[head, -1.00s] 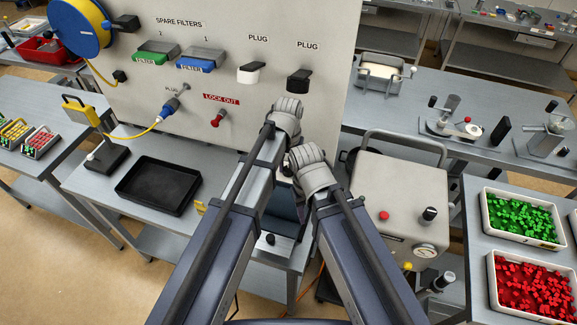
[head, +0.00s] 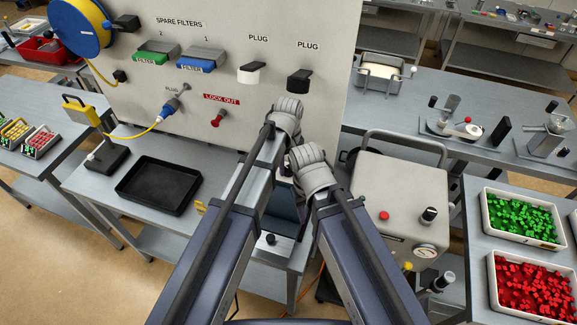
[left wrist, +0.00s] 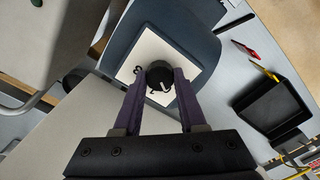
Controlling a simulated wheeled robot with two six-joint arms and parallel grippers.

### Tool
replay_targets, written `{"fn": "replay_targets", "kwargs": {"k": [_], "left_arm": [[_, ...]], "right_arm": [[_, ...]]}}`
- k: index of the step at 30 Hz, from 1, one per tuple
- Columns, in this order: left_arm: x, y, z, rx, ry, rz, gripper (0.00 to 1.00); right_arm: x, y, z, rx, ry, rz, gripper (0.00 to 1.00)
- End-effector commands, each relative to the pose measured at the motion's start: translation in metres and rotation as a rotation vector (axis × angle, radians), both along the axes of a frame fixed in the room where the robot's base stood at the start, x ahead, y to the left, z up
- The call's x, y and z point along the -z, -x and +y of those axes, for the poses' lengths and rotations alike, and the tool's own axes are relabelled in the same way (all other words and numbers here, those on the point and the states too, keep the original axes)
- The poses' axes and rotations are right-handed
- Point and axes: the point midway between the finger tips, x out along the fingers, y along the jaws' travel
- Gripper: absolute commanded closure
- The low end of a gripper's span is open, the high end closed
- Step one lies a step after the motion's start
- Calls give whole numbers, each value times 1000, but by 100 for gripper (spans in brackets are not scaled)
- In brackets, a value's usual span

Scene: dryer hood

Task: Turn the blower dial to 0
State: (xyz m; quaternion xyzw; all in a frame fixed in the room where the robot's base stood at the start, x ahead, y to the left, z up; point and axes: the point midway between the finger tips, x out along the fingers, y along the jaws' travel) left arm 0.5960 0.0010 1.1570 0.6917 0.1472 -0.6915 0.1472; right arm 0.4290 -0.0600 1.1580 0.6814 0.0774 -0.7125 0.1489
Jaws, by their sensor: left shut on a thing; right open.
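The blower dial (left wrist: 158,77) is a round black knob with a white pointer line. It sits on a white plate (left wrist: 182,58) with small dark marks, on a blue-grey housing (left wrist: 205,42). In the left wrist view the pointer line slants across the knob's lower right. My left gripper (left wrist: 163,80) is shut on the dial, one purple finger on each side. In the head view my left gripper (head: 287,118) hides the dial. My right gripper (head: 312,168) is just below and right of it, its fingertips hidden, open.
The pale panel (head: 225,100) with filters and plugs stands behind. A black tray (head: 158,186) lies on the bench to the left. A grey machine (head: 400,200) with red and black knobs stands close to my right arm. Bins of green and red pieces are further right.

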Motion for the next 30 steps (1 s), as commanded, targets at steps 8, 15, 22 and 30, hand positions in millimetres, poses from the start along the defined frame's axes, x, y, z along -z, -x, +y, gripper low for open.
{"fn": "replay_targets", "kwargs": {"k": [8, 15, 22, 30], "left_arm": [[0, 0, 0, -17, 0, 1, 100], [0, 0, 0, -17, 0, 1, 100], [0, 0, 0, -15, 0, 0, 34], [0, 0, 0, -15, 0, 0, 30]], "right_arm": [[0, 0, 0, 0, 0, 0, 50], [0, 0, 0, 0, 0, 0, 50], [0, 0, 0, 0, 0, 0, 50], [0, 0, 0, 0, 0, 0, 50]]}}
